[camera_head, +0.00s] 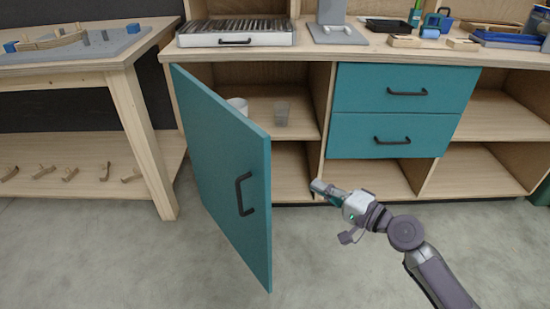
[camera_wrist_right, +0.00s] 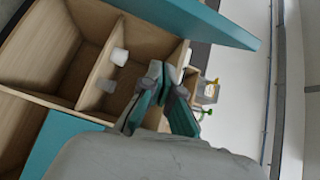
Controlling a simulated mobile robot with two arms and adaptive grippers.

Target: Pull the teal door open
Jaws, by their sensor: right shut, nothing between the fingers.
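The teal door (camera_head: 222,165) stands swung wide open from the left end of the workbench cabinet, its dark handle (camera_head: 245,193) on the outer face near the free edge. The door also shows along the top of the right wrist view (camera_wrist_right: 190,18); its handle is not visible there. My right gripper (camera_head: 322,189) is shut and empty, to the right of the door and apart from it, in front of the cabinet's lower shelves. Its fingers also show in the right wrist view (camera_wrist_right: 168,82). My left gripper is not in view.
Inside the cabinet, a white cup (camera_head: 237,104) and a clear cup (camera_head: 281,113) stand on the shelf. Two teal drawers (camera_head: 400,88) are shut to the right. A wooden table (camera_head: 70,68) stands at the left. The grey floor (camera_head: 330,255) in front is clear.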

